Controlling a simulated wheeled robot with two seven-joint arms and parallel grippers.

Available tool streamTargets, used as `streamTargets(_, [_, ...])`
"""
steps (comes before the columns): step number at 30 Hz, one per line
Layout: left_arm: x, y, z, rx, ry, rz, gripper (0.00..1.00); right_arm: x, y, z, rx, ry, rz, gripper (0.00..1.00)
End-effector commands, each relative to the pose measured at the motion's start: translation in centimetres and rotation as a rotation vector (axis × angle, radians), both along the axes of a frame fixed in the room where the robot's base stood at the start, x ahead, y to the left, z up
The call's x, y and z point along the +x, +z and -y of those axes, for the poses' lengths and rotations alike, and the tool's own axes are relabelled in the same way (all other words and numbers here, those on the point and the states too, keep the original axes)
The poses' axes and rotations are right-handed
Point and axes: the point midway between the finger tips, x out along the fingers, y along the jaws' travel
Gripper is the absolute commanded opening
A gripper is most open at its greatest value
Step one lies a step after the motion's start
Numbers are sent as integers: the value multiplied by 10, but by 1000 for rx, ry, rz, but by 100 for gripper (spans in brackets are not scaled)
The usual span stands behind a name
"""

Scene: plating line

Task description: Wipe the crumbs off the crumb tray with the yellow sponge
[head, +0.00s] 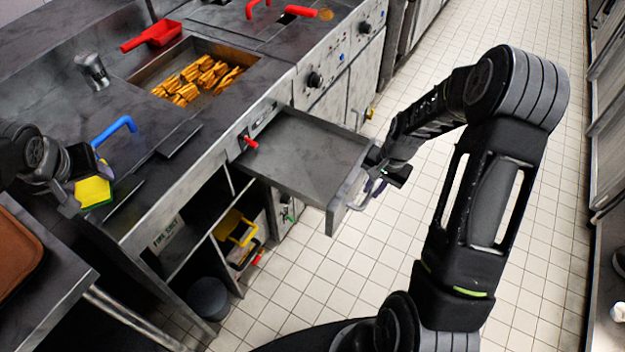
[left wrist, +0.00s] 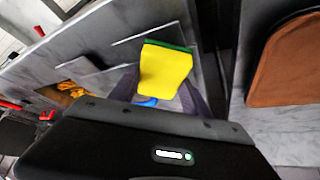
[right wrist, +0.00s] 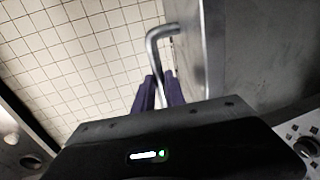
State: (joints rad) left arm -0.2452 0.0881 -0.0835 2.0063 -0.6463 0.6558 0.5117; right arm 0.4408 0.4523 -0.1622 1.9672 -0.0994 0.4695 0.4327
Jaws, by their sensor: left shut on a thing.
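The yellow sponge (head: 92,191) has a green scouring side. My left gripper (head: 84,178) is shut on it and holds it above the counter at the left. The sponge (left wrist: 165,72) also shows between the fingers in the left wrist view. The crumb tray (head: 290,152) is a grey metal drawer pulled out from the counter front. Its floor looks dark and mottled; I cannot make out separate crumbs. My right gripper (head: 388,172) is at the tray's front handle (head: 366,190). In the right wrist view its fingers (right wrist: 160,92) close around the handle bar (right wrist: 153,48).
Fries fill a sunken bin (head: 205,78), with a red scoop (head: 152,36) behind it. A metal shaker (head: 92,70) and a blue handle (head: 113,130) are on the counter. A red-handled item (head: 249,142) sits by the tray's inner edge. A brown board (head: 15,255) lies at left.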

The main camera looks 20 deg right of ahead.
Motion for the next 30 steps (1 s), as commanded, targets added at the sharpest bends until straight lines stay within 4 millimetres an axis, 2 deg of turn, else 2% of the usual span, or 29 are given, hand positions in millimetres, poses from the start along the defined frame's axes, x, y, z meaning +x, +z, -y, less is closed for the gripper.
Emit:
streamTargets(1, [0, 0, 0, 0, 0, 0, 23, 1, 1, 0, -2, 0, 3, 18])
streamTargets(8, [0, 0, 0, 0, 0, 0, 23, 1, 0, 0, -1, 1, 1, 37])
streamTargets(19, [0, 0, 0, 0, 0, 0, 23, 0, 5, 0, -1, 1, 1, 37])
streamTargets(23, [0, 0, 0, 0, 0, 0, 23, -1, 20, 2, -2, 0, 3, 37])
streamTargets(30, [0, -1, 0, 0, 0, 0, 23, -8, 66, 7, -2, -1, 5, 37])
